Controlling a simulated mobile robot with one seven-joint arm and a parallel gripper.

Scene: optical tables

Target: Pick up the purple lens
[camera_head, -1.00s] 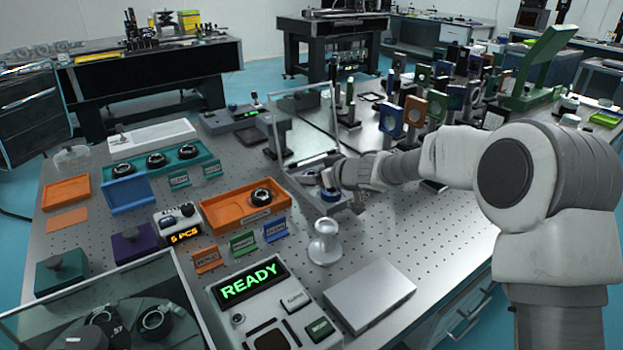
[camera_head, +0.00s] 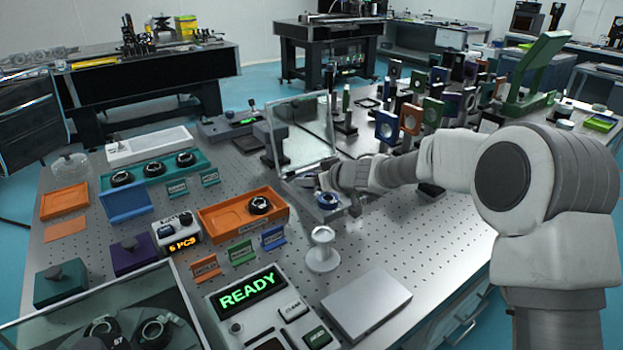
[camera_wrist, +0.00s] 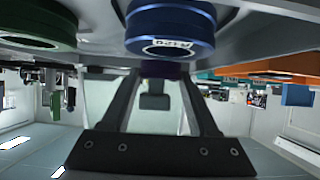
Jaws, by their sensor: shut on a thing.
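My gripper (camera_wrist: 160,76) is shut on a dark purple ring, the purple lens (camera_wrist: 162,68), of which only a narrow edge shows between the fingertips in the wrist view. A blue lens (camera_wrist: 170,28) lies close beyond the fingertips, and a green lens (camera_wrist: 35,25) is at the upper left. In the head view my gripper (camera_head: 322,183) is over the grey tray at the glass panel, just behind the blue lens (camera_head: 328,200). The purple lens cannot be made out there, hidden by my gripper.
An upright glass panel (camera_head: 303,132) stands close behind my gripper. A white pedestal (camera_head: 322,250) stands in front. An orange tray (camera_head: 225,217) with a black-ringed lens is to the left. Several upright optic mounts (camera_head: 410,118) stand behind my arm.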

